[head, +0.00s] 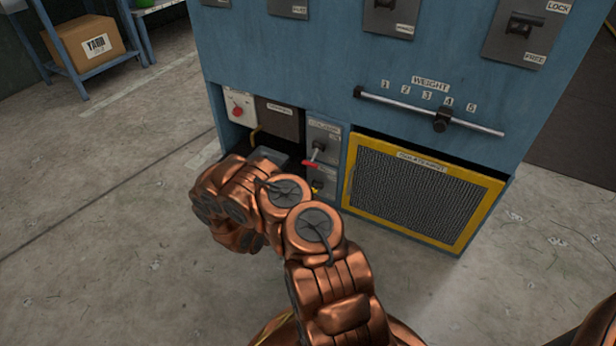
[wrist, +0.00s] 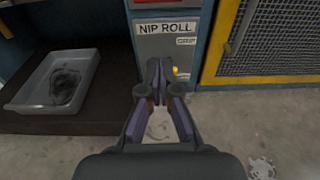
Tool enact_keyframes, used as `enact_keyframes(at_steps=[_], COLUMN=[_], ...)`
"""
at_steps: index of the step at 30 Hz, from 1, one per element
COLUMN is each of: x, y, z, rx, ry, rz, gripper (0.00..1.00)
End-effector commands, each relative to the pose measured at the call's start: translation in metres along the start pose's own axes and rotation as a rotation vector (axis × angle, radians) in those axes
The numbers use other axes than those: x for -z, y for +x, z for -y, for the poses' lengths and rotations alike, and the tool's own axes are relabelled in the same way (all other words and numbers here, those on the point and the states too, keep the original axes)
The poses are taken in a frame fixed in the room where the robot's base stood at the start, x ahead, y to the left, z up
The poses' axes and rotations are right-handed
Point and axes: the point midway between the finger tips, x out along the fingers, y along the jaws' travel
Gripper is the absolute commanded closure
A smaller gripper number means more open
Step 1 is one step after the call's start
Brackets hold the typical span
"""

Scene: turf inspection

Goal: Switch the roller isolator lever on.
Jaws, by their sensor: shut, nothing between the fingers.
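The isolator panel (head: 324,135) is a grey plate low on the blue cabinet. A lever with a red grip (head: 311,163) sticks out from it, hanging below an ON mark. In the wrist view, my gripper (wrist: 159,72) is shut and empty. Its fingertips are in front of the lower grey plate (wrist: 185,52), below the NIP ROLL label (wrist: 165,28). A small yellow piece (wrist: 175,70) shows just right of the fingertips. My arm hides the gripper in the head view.
A yellow-framed mesh panel (head: 352,189) is right of the isolator. A red knob (head: 238,111) sits on a white plate to the left. A grey tray (wrist: 28,96) lies on a dark shelf. The weight slider (head: 400,107) runs above. Open concrete floor lies in front.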

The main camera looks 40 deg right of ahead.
Motion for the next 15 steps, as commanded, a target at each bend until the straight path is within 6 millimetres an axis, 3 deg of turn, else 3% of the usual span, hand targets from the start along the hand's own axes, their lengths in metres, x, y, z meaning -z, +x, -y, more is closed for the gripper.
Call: enact_keyframes(at_steps=[15], x=[0.0035], y=[0.0088], z=[0.0002], rx=[0.0], ry=[0.0], rz=[-0.002], gripper=[1.0])
